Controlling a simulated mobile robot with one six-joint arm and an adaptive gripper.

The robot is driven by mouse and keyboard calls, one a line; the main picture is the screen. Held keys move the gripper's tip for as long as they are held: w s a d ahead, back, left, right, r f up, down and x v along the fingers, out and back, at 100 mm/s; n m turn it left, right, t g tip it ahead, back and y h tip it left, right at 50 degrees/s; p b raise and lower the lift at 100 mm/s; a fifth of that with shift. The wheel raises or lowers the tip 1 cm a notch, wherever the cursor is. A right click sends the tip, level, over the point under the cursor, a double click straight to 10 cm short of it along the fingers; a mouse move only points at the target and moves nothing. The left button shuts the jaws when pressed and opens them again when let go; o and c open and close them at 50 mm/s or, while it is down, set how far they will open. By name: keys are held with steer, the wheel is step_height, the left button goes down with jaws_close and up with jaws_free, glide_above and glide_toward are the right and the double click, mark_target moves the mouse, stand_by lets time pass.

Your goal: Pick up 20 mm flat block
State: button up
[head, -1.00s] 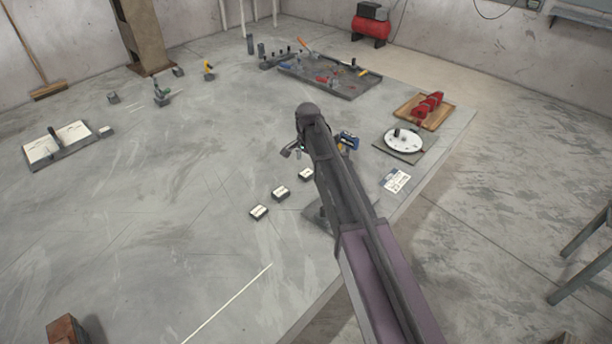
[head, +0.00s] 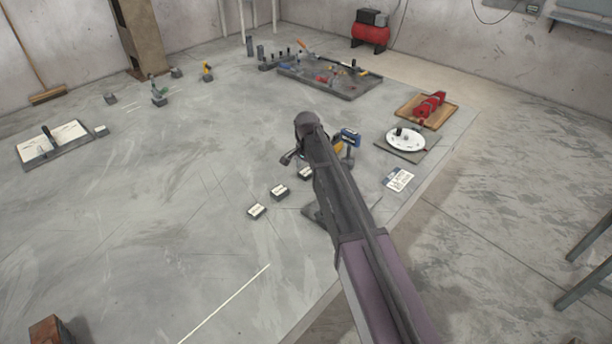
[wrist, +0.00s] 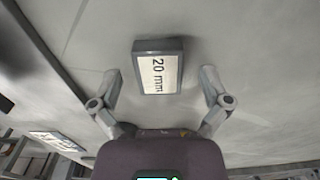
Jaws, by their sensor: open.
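The 20 mm flat block (wrist: 158,67), dark grey with a white label reading "20 mm", lies flat on the grey surface in the wrist view. My gripper (wrist: 160,78) is open and empty, with one finger to each side of the block. Gaps show between the fingers and the block, and neither touches it. In the head view, my gripper (head: 287,158) is near a short row of labelled blocks. Their labels are too small to read there, so I cannot tell which is the 20 mm one. My arm partly hides the farthest block (head: 304,173).
Two other labelled blocks, a near one (head: 257,211) and a middle one (head: 279,192), lie in the row. A blue clamp-like tool (head: 350,137) stands just right of my arm. A white dial plate (head: 405,140) is farther right. The surface left of the row is clear.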

mark_target(307, 171)
stand_by(0.4)
jaws_close()
steer(key=shift+r, duration=0.1)
step_height(307, 171, up, 10)
steer(key=p, duration=1)
stand_by(0.9)
